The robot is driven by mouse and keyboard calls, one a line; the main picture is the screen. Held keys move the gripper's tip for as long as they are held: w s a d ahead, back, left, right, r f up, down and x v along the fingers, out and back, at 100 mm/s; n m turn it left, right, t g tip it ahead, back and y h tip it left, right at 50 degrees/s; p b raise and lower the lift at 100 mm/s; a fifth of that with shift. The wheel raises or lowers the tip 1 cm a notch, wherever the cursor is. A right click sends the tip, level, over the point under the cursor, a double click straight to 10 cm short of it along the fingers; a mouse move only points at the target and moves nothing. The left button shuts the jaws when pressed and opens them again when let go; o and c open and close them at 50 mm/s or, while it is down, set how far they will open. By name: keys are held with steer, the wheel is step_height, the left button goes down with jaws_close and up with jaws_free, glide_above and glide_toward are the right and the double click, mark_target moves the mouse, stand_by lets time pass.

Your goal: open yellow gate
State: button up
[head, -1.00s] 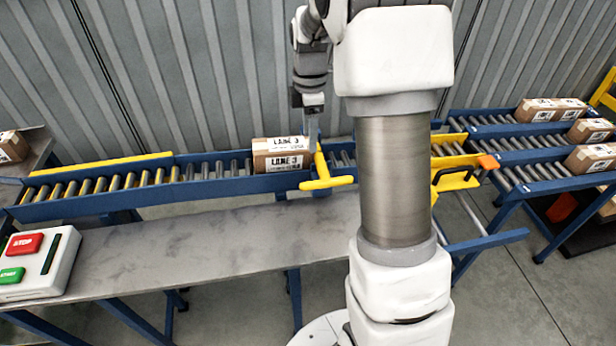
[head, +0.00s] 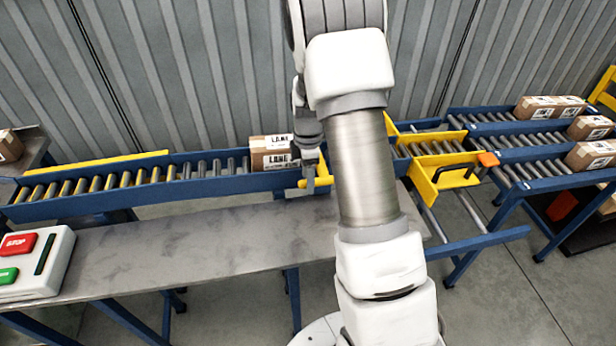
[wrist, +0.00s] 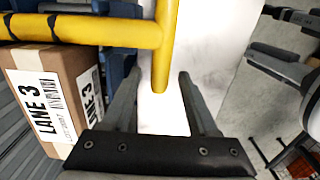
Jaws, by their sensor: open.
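The yellow gate (head: 323,182) is on the conveyor, just right of the LANE 3 carton; my arm hides most of it in the head view. In the wrist view its yellow bar (wrist: 100,31) runs across the top, and a yellow stem (wrist: 164,60) reaches down to between my fingers. My gripper (head: 308,184) is low at the conveyor's near side, by the gate. It is open, with one finger on each side of the stem's end in the wrist view (wrist: 158,76); contact cannot be told. The LANE 3 carton (head: 270,160) sits on the rollers; its label shows in the wrist view (wrist: 45,105).
A grey bench (head: 200,245) runs along the near side, with a STOP and START button box (head: 55,262) at left. The back is a corrugated wall.

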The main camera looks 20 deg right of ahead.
steer(key=shift+c, duration=0.2)
jaws_close()
stand_by(1.2)
